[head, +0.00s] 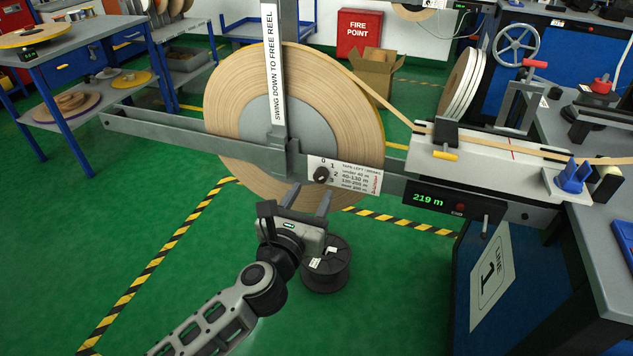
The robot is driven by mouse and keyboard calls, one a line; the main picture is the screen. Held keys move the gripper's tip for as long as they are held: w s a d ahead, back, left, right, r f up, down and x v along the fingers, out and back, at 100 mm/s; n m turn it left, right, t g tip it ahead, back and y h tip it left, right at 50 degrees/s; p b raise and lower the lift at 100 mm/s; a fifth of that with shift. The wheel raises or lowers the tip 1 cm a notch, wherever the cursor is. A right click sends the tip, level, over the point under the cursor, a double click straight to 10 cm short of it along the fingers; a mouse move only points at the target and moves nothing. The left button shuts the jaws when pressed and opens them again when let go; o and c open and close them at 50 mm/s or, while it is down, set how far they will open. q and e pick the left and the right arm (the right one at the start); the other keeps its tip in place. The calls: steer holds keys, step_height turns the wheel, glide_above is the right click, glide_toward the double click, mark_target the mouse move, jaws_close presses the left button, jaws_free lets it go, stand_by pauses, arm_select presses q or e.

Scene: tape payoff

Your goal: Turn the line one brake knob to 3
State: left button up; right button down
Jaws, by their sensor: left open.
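The line one brake knob (321,175) is a small dark knob on the payoff's front bar. A white plate (358,174) beside it carries the numbers 0 to 3 and tape lengths. Which number the knob points to is too small to tell. Behind it stands the large tape reel (225,110), with a grey upright arm across it. The display (428,199) reads 219 m. My left gripper (310,193) is open just below the knob, its two fingers pointing up toward it, with nothing seen between them. My right gripper is not in view.
A black spool (327,266) stands on the floor behind my left gripper. The tape runs right from the reel over a white guide block (480,160) on the bench. A line 1 sign (493,277) hangs at right.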

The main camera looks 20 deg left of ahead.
mark_target(319, 179)
arm_select(q)
steer(key=w, duration=0.3)
steer(key=shift+w, duration=0.6)
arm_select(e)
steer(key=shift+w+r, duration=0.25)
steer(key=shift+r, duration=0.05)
arm_select(q)
steer(key=c, duration=1)
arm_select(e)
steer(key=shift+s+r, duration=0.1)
